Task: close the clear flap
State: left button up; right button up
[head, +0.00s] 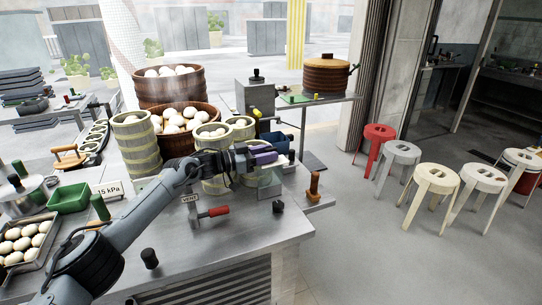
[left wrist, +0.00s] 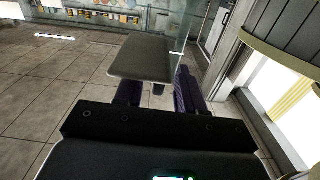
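My left gripper (head: 265,156) reaches in from the left over the steel counter, with purple fingers at its tip. What looks like the clear flap (head: 269,182) is a faint see-through panel just below the fingers, near the counter's right edge. A thin greenish clear edge (left wrist: 182,32) also shows beyond the fingers in the left wrist view. Contact between gripper and panel cannot be told. My right gripper is not in view.
Bamboo steamers with buns (head: 175,121) stand behind and left of the gripper. A red-handled valve (head: 214,211) and a black knob (head: 278,207) are on the counter (head: 230,240) in front. An orange-brown handle (head: 314,186) stands on a small side shelf at right.

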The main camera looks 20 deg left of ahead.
pick_arm(q)
jog(key=shift+x, duration=0.8)
grip_shut()
